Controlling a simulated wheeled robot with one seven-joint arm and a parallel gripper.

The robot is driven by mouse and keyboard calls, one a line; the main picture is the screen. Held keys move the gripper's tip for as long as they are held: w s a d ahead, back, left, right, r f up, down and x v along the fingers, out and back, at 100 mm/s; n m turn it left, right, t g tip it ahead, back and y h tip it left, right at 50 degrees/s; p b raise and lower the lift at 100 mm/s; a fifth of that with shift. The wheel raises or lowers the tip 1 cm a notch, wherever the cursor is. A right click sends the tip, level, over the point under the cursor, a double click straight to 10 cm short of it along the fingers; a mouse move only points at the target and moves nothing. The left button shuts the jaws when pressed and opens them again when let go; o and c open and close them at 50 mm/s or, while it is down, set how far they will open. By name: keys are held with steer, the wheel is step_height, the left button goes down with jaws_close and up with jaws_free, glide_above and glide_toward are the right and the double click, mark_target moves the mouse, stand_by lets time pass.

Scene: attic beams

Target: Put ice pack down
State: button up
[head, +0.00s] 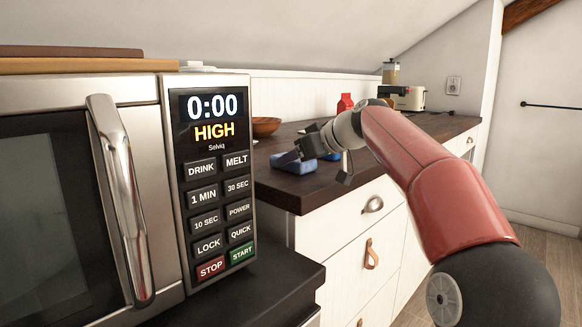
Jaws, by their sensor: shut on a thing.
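The blue ice pack (292,163) is in the head view, low over the near part of the dark wooden countertop (300,185). My gripper (312,150) reaches in from the right and is shut on the ice pack. The gripper's dark fingers and body hide part of the pack. A little blue also shows to the right of the fingers. I cannot tell whether the pack touches the countertop.
A large microwave (215,190) fills the left side, close to me. A brown bowl (265,127), a red carton (345,103) and a toaster (408,98) stand farther back on the counter. White drawers (345,260) are below. Floor shows at the right.

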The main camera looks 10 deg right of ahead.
steer(key=shift+r, duration=0.1)
steer(key=shift+f, duration=0.25)
steer(key=o, duration=1.1)
steer(key=shift+r, duration=0.1)
steer(key=shift+r, duration=0.15)
steer(key=b+v, duration=0.1)
steer(key=v, duration=1.1)
steer(key=shift+s, duration=0.1)
